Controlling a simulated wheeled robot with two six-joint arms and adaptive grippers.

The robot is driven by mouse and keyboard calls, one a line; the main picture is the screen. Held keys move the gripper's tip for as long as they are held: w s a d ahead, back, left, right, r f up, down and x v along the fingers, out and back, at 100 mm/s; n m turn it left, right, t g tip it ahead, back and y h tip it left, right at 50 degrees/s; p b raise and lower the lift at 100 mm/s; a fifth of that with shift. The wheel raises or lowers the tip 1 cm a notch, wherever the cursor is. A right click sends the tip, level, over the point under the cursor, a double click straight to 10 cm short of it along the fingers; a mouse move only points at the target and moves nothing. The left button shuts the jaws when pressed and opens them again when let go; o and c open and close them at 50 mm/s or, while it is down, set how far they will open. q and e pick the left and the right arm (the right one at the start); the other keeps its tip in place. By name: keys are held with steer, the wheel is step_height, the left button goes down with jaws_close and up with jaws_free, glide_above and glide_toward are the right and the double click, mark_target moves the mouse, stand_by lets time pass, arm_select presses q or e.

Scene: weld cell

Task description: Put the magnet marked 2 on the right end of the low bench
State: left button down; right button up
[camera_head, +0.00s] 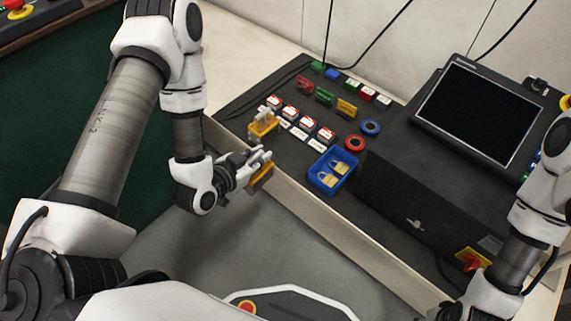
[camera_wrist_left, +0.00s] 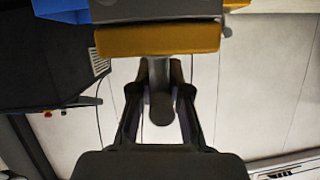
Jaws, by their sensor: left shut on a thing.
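My left gripper (camera_head: 262,160) is shut on a yellow-orange block with a grey part (camera_head: 260,180), held in the air in front of the bench's front edge. The block also shows in the left wrist view (camera_wrist_left: 160,40), across the fingertips (camera_wrist_left: 160,68). No number can be read on it. A similar yellow block with a grey top (camera_head: 262,127) stands at the left end of the dark, light-edged bench (camera_head: 235,108); its marking is also unreadable. I cannot tell for sure which surface is the low bench. My right arm shows at the right, but its gripper does not.
A blue tray (camera_head: 322,181) with brass padlocks stands on the bench. Several red-and-white blocks (camera_head: 291,121), coloured tags (camera_head: 324,96) and two rings (camera_head: 355,143) lie around it. A dark console with a screen (camera_head: 479,108) takes up the right side.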

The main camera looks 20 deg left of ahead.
arm_select(q)
steer(key=d+b+x, duration=0.1)
steer(key=b+x, duration=0.1)
steer(key=x, duration=0.3)
steer(key=d+b+x, duration=0.1)
steer(key=b+x, duration=0.1)
steer(key=x, duration=0.3)
steer(key=d+r+b+x, duration=0.1)
steer(key=b+x, duration=0.1)
steer(key=x, duration=0.3)
steer(key=shift+w+d+f+b, duration=0.1)
steer(key=shift+w+d+b, duration=0.1)
steer(key=shift+b, duration=0.2)
steer(key=c, duration=1.1)
jaws_free()
steer(key=shift+s, duration=0.1)
steer(key=shift+c, duration=0.2)
